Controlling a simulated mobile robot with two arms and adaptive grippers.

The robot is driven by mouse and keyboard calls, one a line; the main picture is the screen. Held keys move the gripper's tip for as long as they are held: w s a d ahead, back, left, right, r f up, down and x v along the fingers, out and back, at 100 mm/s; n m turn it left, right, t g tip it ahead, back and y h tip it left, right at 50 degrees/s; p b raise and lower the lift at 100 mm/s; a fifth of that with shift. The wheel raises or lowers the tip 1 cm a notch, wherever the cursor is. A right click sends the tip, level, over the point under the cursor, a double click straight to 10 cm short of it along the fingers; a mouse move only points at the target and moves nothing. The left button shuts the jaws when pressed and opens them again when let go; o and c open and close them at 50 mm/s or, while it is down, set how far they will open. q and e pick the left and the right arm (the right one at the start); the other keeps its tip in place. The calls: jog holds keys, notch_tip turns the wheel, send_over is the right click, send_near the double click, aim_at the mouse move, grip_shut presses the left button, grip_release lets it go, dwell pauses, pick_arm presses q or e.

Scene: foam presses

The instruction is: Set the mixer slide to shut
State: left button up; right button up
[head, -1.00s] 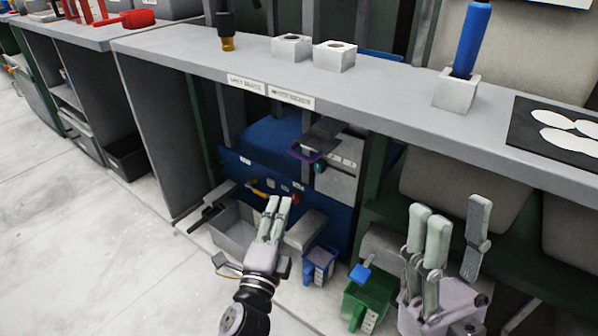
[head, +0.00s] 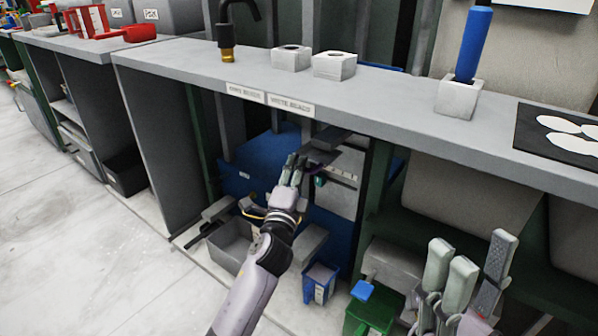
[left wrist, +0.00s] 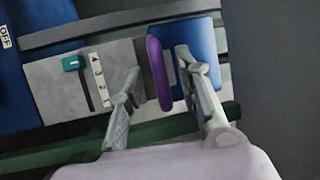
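A slide with a purple handle (left wrist: 158,72) sits below the counter, beside a grey panel (left wrist: 70,85) with a teal knob (left wrist: 72,63) and a marked scale. In the head view, the slide's dark plate (head: 333,137) shows, but my left gripper partly hides the handle. My left gripper (head: 291,165) is open at the handle. In the left wrist view, its fingers (left wrist: 160,64) stand on either side of the purple handle, with a gap visible on the left side. My right gripper (head: 475,265) is open and empty at the lower right.
The counter (head: 400,95) overhangs the slide. A grey bin (head: 230,240), a small blue bin (head: 320,283) and a green bin (head: 370,310) stand low down. A blue bottle in a white block (head: 457,98) stands on the counter.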

pick_arm(q)
jog(key=shift+x, duration=0.85)
grip_shut()
dwell(0.3)
